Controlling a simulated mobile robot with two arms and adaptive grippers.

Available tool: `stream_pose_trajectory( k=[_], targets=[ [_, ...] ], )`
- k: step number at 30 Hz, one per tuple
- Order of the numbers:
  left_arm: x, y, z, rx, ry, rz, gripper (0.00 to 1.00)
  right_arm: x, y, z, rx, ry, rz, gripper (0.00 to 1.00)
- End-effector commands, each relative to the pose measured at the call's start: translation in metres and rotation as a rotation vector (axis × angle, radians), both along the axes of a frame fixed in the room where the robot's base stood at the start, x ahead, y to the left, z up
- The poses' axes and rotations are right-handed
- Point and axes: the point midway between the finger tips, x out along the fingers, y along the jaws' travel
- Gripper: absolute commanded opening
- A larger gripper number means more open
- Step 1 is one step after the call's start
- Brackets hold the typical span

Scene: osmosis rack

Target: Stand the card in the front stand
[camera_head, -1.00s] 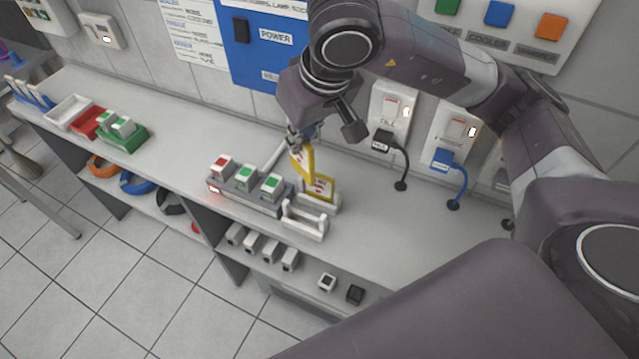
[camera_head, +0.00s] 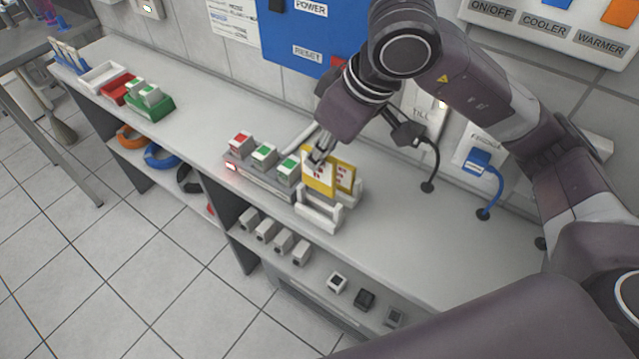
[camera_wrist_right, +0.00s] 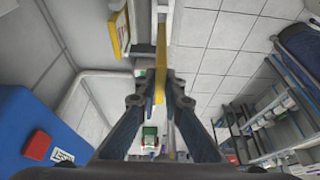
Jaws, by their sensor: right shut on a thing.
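My right gripper (camera_head: 320,157) is shut on a yellow-framed card (camera_head: 317,181) with a white face and red marks. The card is upright, directly over the white front stand (camera_head: 322,220); I cannot tell whether its lower edge touches the stand. A second yellow card (camera_head: 346,178) stands just behind and to the right, its stand mostly hidden. In the right wrist view the held card (camera_wrist_right: 161,65) shows nearly edge-on between the fingertips (camera_wrist_right: 161,82), and the other card (camera_wrist_right: 120,30) is at upper left. My left gripper is not in view.
A grey holder (camera_head: 262,180) with one red-topped and two green-topped blocks sits close left of the front stand. A black cable (camera_head: 435,165) and a blue cable (camera_head: 493,195) run down to the bench at right. The bench front right of the stands is clear.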

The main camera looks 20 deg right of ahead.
Motion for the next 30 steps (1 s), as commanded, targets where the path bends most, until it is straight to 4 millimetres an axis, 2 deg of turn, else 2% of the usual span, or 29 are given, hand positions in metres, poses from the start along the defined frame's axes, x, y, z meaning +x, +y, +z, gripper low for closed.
stream_pose_trajectory(
  k=[1,6,13,18,22,30],
  targets=[
    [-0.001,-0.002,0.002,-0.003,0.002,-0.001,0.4,-0.001,-0.001,-0.012,-0.001,0.007,-0.002,0.0],
    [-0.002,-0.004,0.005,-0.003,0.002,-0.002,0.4,-0.001,0.0,-0.04,0.001,0.003,-0.001,0.0],
    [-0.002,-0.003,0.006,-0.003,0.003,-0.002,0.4,-0.001,0.0,-0.057,0.001,0.003,0.0,0.0],
    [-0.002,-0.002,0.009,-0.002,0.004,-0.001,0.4,-0.001,0.0,-0.079,0.001,0.004,-0.003,0.0],
    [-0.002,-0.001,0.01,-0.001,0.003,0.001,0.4,0.0,0.0,-0.088,0.001,0.0,-0.002,0.0],
    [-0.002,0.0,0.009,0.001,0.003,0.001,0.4,0.0,0.0,-0.089,0.0,-0.001,-0.001,0.0]
  ],
)
